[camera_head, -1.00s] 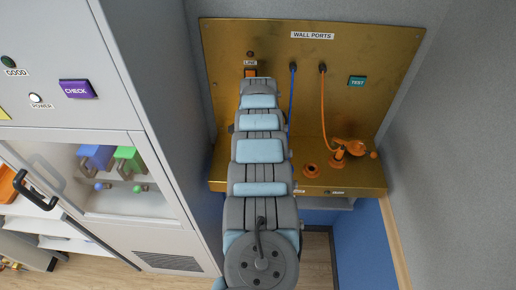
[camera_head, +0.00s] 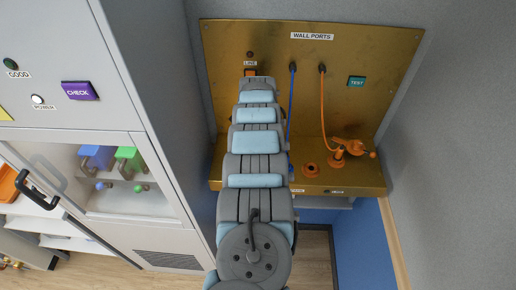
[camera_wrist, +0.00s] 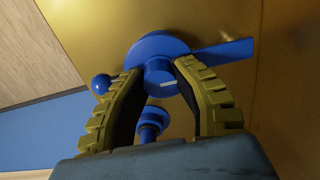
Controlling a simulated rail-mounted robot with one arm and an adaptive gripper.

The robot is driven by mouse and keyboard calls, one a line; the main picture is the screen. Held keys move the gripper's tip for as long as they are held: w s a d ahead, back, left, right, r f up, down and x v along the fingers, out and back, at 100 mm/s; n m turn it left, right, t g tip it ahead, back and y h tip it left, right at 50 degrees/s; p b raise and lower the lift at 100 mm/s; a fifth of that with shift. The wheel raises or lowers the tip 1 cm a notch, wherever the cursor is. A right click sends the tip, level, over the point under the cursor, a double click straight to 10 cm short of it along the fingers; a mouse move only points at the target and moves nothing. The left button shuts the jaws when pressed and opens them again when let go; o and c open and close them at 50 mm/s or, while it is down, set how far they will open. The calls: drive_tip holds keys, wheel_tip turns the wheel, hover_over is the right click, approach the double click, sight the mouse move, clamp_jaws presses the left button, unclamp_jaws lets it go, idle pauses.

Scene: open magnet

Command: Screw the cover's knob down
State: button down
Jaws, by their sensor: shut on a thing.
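The fingers are shut on the knob from both sides. A wider round blue cover (camera_wrist: 152,46) shows behind the knob, with a blue arm (camera_wrist: 226,52) reaching right. A small blue ball (camera_wrist: 101,84) is at the left, partly beside the left finger. In the head view, my arm hides the gripper and the blue knob.
A blue stepped fitting (camera_wrist: 152,122) lies below the knob between the fingers. In the head view, a brass panel and ledge (camera_head: 360,182) carry an orange ring (camera_head: 311,171) and an orange fitting (camera_head: 339,158). Blue (camera_head: 292,100) and orange (camera_head: 323,100) hoses hang nearby. A grey cabinet stands left.

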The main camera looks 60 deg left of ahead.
drive_tip(key=shift+f, duration=0.1)
drive_tip(key=c, duration=0.8)
unclamp_jaws()
drive_tip(key=shift+o, duration=0.2)
wheel_tip(320, 180, up, 12)
drive_tip(key=shift+w, duration=0.1)
idle(0.5)
